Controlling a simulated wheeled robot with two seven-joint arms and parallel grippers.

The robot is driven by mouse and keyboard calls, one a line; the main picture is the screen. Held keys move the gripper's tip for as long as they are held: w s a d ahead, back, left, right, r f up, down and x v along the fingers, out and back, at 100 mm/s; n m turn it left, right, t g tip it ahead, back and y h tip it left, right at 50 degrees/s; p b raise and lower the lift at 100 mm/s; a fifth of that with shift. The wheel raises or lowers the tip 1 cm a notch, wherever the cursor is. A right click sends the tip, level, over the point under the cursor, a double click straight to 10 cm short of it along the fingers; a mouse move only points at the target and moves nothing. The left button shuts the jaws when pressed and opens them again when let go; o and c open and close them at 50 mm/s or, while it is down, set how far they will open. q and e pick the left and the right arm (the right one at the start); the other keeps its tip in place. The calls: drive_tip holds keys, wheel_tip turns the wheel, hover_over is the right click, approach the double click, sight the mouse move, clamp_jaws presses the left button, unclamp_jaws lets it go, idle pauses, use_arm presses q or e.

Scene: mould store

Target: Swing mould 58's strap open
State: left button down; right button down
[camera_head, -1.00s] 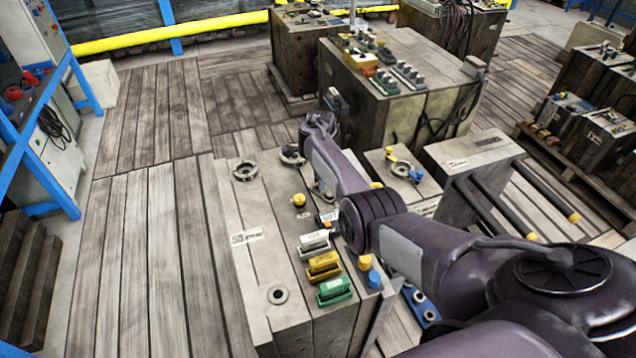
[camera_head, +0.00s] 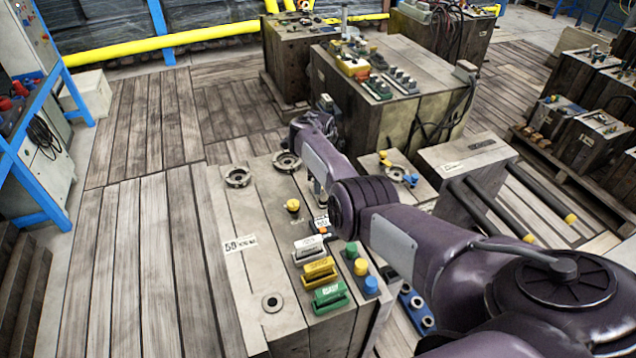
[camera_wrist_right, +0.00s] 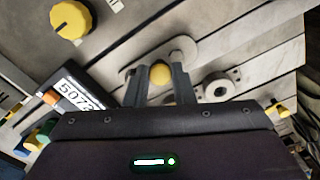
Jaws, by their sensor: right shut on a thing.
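Mould 58 (camera_head: 240,290) is the long grey block in the middle of the head view, with its "58" label (camera_head: 240,243) on top. In the right wrist view the strap (camera_wrist_right: 187,48) is a flat grey rounded bar on the block top. A yellow knob (camera_wrist_right: 160,74) stands on it. My right gripper (camera_wrist_right: 160,88) is shut on this knob, one dark finger on each side. In the head view my right arm (camera_head: 330,165) hides the strap and fingertips. My left gripper is not in view.
A yellow dial (camera_head: 293,206), white, yellow and green (camera_head: 330,297) handles and coloured knobs (camera_head: 360,267) stand on the mould top beside my arm. A block with dark bars (camera_head: 470,160) stands to the right. Plank floor (camera_head: 140,260) lies clear to the left.

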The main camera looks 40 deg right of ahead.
drive_tip(key=c, duration=1.2)
unclamp_jaws()
drive_tip(key=shift+c, duration=0.2)
drive_tip(key=shift+r, duration=0.15)
wheel_tip(320, 180, up, 8)
drive_tip(key=shift+f+p, duration=0.2)
drive_tip(key=shift+p, duration=0.85)
drive_tip(key=shift+f, duration=0.1)
